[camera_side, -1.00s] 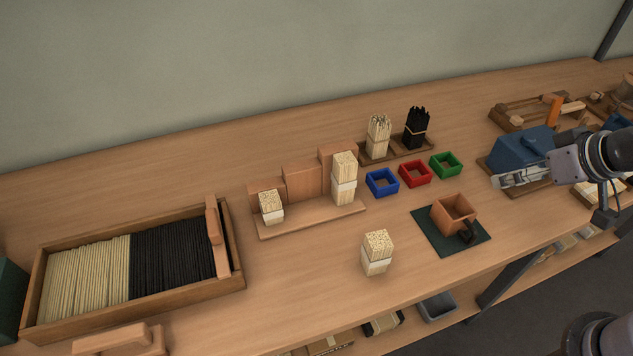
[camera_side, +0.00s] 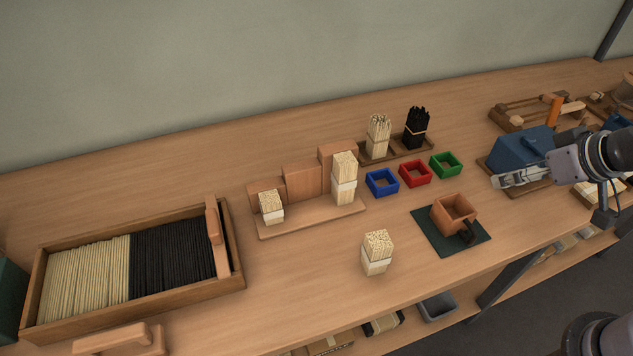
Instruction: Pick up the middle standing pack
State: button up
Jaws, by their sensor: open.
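A pale bristle pack (camera_side: 377,253) with a white band stands upright on the bare bench, in front of a stepped wooden stand (camera_side: 310,213). A shorter banded pack (camera_side: 271,207) stands at the left of the stand and a taller one (camera_side: 344,179) at its right; the middle place of the stand is empty. By height, the pack on the bench looks between the other two. My gripper (camera_side: 500,181) is at the right, open and empty, well away from the packs, in front of a blue block-shaped device.
A dark mat (camera_side: 478,246) with a brown box and mug-like handle lies right of the bench pack. A wooden tray (camera_side: 238,262) of pale and black bristles is at left.

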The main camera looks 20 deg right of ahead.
dwell(0.3)
jog(key=n+g, duration=0.7)
jog(key=n, duration=1)
send_over(381, 239)
notch_tip(381, 239, down, 7)
jog(key=shift+d+f, duration=0.1)
jog(key=shift+d, duration=0.05)
jog(key=shift+f, duration=0.55)
jog(key=shift+a+f, duration=0.2)
jog(key=shift+f, duration=2.25)
jog(key=shift+a+f, duration=0.15)
jog(key=shift+f, duration=2.3)
jog(key=c, duration=1.2)
